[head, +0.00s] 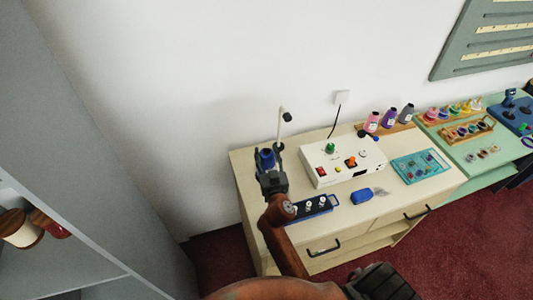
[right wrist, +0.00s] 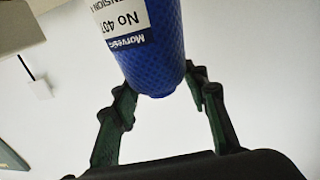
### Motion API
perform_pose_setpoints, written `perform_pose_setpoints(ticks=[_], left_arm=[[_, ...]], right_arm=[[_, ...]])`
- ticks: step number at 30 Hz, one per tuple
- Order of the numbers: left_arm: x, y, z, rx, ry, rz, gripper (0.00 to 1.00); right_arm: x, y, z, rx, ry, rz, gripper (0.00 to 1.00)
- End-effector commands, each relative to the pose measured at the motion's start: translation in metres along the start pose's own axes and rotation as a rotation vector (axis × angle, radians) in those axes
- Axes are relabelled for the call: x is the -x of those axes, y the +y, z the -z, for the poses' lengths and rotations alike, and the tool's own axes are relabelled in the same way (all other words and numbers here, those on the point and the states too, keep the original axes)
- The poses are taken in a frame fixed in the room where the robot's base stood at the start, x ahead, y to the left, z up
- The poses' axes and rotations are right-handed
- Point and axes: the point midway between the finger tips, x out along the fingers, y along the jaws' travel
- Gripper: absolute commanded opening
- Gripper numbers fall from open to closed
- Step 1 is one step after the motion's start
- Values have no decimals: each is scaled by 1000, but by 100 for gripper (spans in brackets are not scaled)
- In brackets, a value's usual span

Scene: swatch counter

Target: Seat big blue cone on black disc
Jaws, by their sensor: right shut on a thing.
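The big blue cone (head: 265,159) is a dark blue, textured spool with a white printed label. It stands in my right gripper (head: 272,170) at the left end of the pale counter. In the right wrist view the cone (right wrist: 165,50) fills the space between the two dark green fingers of my right gripper (right wrist: 160,105), which is shut on it. A pale upright post (head: 280,126) rises just right of the cone, with a black piece near its top. I cannot make out the black disc for certain. My left gripper is not in view.
A white control box (head: 342,163) with coloured knobs stands right of the gripper. A dark blue strip (head: 316,207) with white knobs and a blue pouch (head: 362,196) lie in front. A teal tray (head: 420,166) and several bottles (head: 390,117) are farther right.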

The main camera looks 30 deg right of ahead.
Motion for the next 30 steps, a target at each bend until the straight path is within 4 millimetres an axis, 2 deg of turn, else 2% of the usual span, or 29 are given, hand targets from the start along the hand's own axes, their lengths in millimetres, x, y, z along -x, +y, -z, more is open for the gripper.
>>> perform_pose_setpoints(ticks=[9,10,18,26,30], left_arm=[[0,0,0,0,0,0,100],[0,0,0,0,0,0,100],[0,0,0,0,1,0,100],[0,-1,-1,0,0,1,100],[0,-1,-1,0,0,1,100]], right_arm=[[0,0,2,0,2,0,0],[0,0,2,0,2,0,43],[0,0,1,0,1,0,62],[0,0,0,0,-1,-1,62],[0,1,12,0,4,-2,62]])
